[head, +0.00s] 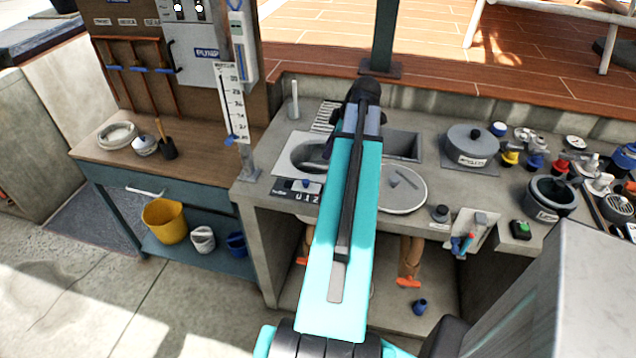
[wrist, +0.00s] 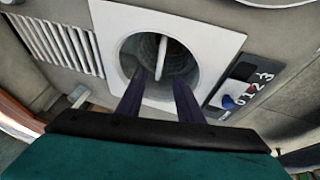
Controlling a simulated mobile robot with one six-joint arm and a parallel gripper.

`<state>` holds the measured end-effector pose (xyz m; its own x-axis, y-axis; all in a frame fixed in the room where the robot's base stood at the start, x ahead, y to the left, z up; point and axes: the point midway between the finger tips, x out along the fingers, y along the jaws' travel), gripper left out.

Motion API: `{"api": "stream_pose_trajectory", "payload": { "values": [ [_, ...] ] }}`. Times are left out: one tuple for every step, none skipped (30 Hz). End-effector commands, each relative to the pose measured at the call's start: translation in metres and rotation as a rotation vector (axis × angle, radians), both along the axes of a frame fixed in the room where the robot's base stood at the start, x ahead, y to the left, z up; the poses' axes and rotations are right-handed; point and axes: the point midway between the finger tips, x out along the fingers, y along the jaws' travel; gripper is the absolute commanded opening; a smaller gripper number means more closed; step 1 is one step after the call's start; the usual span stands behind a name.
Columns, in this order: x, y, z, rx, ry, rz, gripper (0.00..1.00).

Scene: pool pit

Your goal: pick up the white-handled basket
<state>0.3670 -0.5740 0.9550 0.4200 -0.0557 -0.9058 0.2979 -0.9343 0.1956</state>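The white-handled basket (wrist: 148,48) sits down inside a round opening in a white square plate (wrist: 215,42) in the wrist view. Its white handle (wrist: 162,56) stands up across the middle of the opening. My gripper (wrist: 160,84) is open, with two dark fingers apart and nothing visible between them. The fingertips point toward the handle, at the near edge of the opening. I cannot tell how far above the handle they are. In the head view the white plate (head: 283,160) is partly behind my arm, and my fingertips are hidden.
Beside the opening are a slatted grate (wrist: 62,45) and a panel with a blue knob (wrist: 232,101). On the counter stand a round lid (head: 415,192), a grey pot (head: 468,146) and several fittings at right. A measuring post (head: 232,105) rises at left.

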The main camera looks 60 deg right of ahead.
Motion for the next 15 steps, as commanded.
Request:
{"api": "stream_pose_trajectory", "payload": {
  "values": [
    [0.002, 0.0, -0.003, 0.002, 0.001, 0.001, 0.33],
    [0.003, 0.0, -0.005, 0.002, 0.001, 0.001, 0.33],
    [0.004, 0.0, -0.009, 0.002, 0.001, 0.001, 0.33],
    [0.006, 0.0, -0.012, 0.002, 0.001, 0.001, 0.33],
    [0.007, -0.001, -0.015, 0.002, 0.001, 0.001, 0.33],
    [0.009, -0.001, -0.018, 0.001, 0.002, 0.001, 0.33],
    [0.01, -0.001, -0.021, 0.001, 0.002, 0.001, 0.33],
    [0.011, -0.001, -0.023, 0.002, 0.001, 0.001, 0.33],
    [0.013, -0.002, -0.027, 0.002, 0.001, 0.001, 0.33],
    [0.014, -0.002, -0.03, 0.002, 0.001, 0.001, 0.33],
    [0.016, -0.002, -0.033, 0.002, 0.001, 0.001, 0.33],
    [0.017, -0.002, -0.036, 0.003, 0.001, 0.001, 0.33],
    [0.019, -0.002, -0.039, 0.002, 0.001, 0.001, 0.33],
    [0.02, -0.002, -0.042, 0.002, 0.001, 0.001, 0.33],
    [0.021, -0.003, -0.046, 0.001, 0.002, 0.001, 0.33]
  ]
}}
